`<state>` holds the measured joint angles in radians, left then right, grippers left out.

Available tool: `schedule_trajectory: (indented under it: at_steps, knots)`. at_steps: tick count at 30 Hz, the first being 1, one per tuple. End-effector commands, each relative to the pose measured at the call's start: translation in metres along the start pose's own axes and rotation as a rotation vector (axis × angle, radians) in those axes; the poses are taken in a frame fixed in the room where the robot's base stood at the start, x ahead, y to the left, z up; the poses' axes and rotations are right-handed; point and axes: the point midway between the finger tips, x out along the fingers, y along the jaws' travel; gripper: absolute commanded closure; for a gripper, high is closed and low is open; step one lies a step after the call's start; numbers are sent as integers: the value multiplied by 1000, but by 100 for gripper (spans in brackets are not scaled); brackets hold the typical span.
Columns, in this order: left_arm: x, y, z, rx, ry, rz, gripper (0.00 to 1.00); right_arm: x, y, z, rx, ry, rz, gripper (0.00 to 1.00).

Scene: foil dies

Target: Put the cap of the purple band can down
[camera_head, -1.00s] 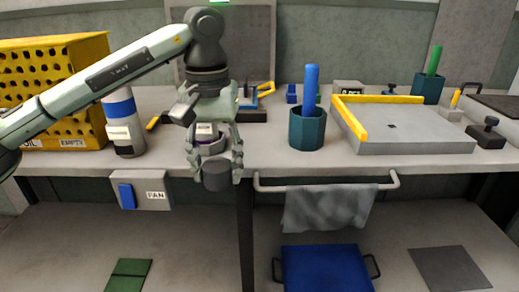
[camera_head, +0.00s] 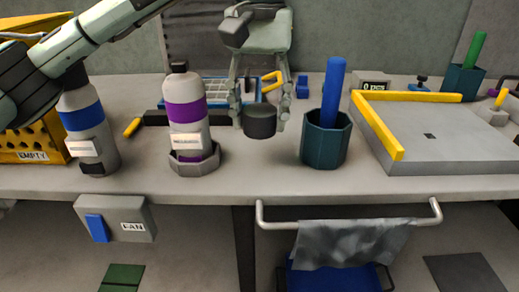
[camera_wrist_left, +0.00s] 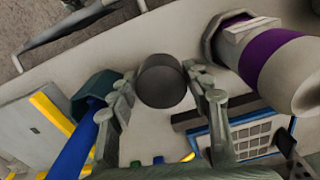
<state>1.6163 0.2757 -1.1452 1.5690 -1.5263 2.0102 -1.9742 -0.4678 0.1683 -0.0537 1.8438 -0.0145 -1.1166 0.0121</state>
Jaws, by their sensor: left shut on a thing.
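The purple band can (camera_head: 187,110) stands upright in a grey octagonal holder (camera_head: 196,165) on the bench, with a small dark top on its neck. In the left wrist view the can (camera_wrist_left: 275,60) lies to the right of the gripper. My left gripper (camera_head: 260,118) is shut on a dark grey round cap (camera_head: 261,122), right of the can and apart from it. The cap (camera_wrist_left: 161,82) sits between both fingertips in the left wrist view. It hangs low over the bench; whether it touches the surface I cannot tell. My right gripper is not in view.
A blue band can (camera_head: 88,130) stands at the left by the yellow perforated bin (camera_head: 30,145). A teal cup (camera_head: 325,140) with a blue handle stands right of the cap. A blue-framed tray (camera_head: 215,90) lies behind. Bare bench lies in front of the cap.

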Motion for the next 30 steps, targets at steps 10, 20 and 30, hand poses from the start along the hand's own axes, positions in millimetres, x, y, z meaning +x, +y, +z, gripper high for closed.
schedule_trajectory:
  at_steps: [10, 20, 30]
  knots:
    - [40, 0, 0, -1, -1, 1, 64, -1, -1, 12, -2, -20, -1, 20]
    - [73, 0, 0, 0, 1, 1, 64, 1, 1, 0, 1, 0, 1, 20]
    - [76, 0, 0, -1, 1, 1, 64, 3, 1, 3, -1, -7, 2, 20]
